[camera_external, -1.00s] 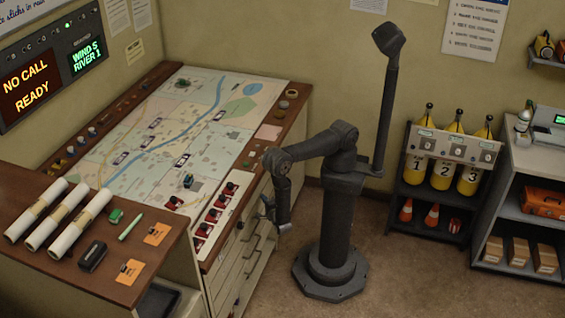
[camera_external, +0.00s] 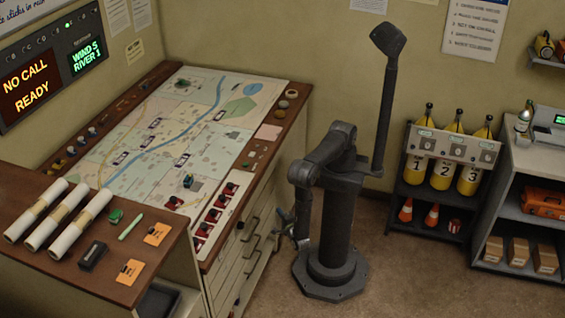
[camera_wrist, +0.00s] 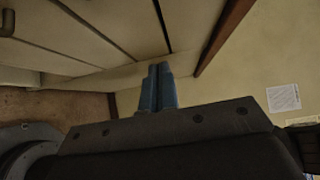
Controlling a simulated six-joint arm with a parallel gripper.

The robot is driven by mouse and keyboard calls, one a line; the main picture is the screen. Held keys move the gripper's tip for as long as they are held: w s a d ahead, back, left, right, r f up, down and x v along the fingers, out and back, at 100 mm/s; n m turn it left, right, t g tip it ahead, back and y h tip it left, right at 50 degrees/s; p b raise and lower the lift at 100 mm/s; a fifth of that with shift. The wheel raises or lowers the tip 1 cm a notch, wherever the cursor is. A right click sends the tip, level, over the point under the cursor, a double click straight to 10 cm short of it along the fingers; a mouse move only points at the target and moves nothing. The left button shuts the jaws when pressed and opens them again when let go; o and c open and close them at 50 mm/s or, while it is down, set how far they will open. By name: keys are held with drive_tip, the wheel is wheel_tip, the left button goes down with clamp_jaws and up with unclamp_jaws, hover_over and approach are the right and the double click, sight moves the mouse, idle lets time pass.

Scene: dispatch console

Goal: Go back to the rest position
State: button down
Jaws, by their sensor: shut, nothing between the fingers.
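My gripper (camera_external: 299,241) hangs low in the external view, close to my own base and to the right of the console's drawers. In the wrist view its two blue fingers (camera_wrist: 158,88) are together with nothing between them. The console table (camera_external: 292,90) holds a printed map (camera_external: 150,125) and stands to the left of my arm. My gripper is below the level of the table top and apart from the drawer handles.
A row of red-and-black pieces (camera_external: 213,215) lies along the console's front edge. Three rolled papers (camera_external: 65,215) lie on the near desk. Yellow cylinders (camera_external: 442,172) and traffic cones (camera_external: 406,210) stand on a rack to the right. The floor (camera_external: 410,275) between is clear.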

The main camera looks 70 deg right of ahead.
drive_tip(key=shift+s+a, duration=0.25)
drive_tip(key=shift+s, duration=0.05)
approach(261, 194)
drive_tip(key=shift+x, duration=3.1)
drive_tip(key=shift+d+f, duration=0.1)
drive_tip(key=shift+f, duration=0.1)
